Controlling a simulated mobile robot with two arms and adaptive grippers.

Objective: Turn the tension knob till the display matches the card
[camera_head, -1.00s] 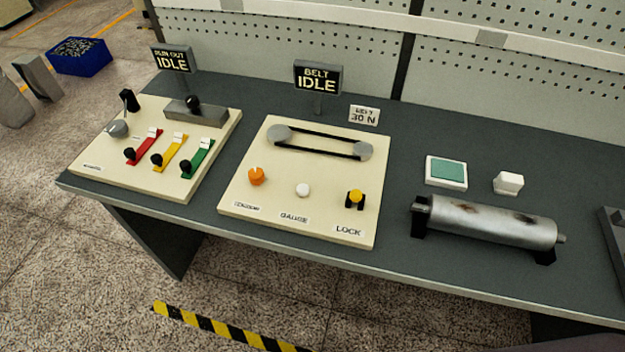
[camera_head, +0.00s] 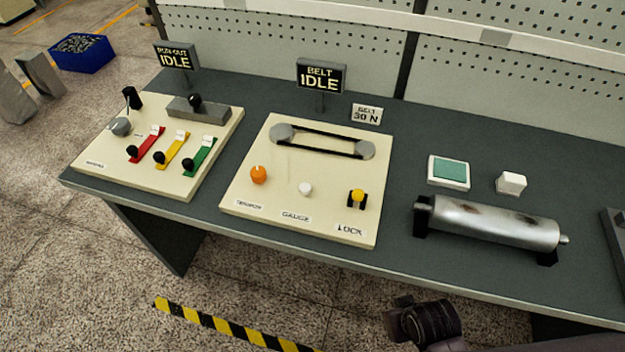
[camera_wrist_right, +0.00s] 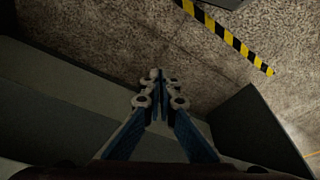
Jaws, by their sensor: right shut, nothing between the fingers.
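The orange tension knob (camera_head: 258,174) sits at the left of the cream belt panel (camera_head: 236,205), above a label reading TENSION. The black belt display (camera_head: 320,77) behind the panel reads BELT IDLE. The white card (camera_head: 366,114) beside it reads BELT 30 N. A white gauge button (camera_head: 305,189) and a yellow lock lever (camera_head: 357,196) are on the same panel. My right gripper (camera_wrist_right: 157,78) is shut and empty in the right wrist view, above the floor. In the head view my right arm is in front of the table's front edge, well away from the knob. My left gripper is not in view.
The run-out panel (camera_head: 100,165) with red, yellow and green levers stands to the left. A metal roller (camera_head: 490,222) on black supports, a green pad (camera_head: 450,172) and a white block (camera_head: 511,183) are to the right. The table's front strip is clear.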

